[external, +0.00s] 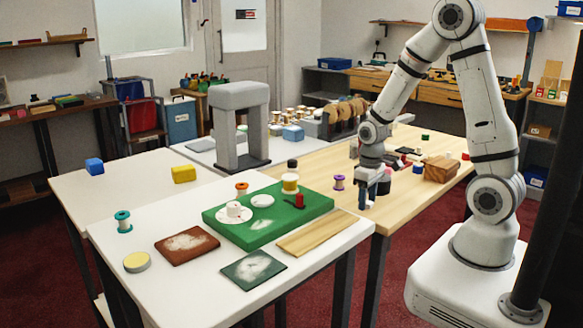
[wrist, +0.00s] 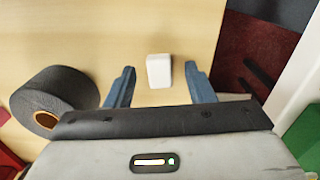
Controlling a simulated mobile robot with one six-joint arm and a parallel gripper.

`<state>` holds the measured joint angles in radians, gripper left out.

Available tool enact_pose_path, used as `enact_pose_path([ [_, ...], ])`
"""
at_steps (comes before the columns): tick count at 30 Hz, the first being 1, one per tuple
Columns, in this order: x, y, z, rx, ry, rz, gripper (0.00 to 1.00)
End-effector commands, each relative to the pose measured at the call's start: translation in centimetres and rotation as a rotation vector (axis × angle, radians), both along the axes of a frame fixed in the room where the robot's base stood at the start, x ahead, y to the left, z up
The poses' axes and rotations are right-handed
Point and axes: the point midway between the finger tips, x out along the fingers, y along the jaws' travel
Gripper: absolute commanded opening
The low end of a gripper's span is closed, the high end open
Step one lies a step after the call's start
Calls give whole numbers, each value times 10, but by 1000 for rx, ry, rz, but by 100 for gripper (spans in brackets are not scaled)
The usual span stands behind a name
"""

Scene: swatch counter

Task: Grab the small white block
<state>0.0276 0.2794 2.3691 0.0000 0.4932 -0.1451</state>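The small white block (wrist: 159,71) lies on the light wooden table, ahead of my gripper and in line with the gap between its fingers in the wrist view. My gripper (wrist: 158,88) is open, with a blue-grey finger to either side of the block. I see bare table between each finger and the block.
A dark roll (wrist: 54,98) stands left of my gripper in the wrist view. The table edge and red floor (wrist: 252,62) lie to the right.

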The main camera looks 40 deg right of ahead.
Motion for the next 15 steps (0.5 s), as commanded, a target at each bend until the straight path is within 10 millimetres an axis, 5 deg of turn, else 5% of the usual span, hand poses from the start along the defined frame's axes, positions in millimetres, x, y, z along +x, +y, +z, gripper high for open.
enact_pose_path([
  [15,0,0,0,0,0,0,7],
])
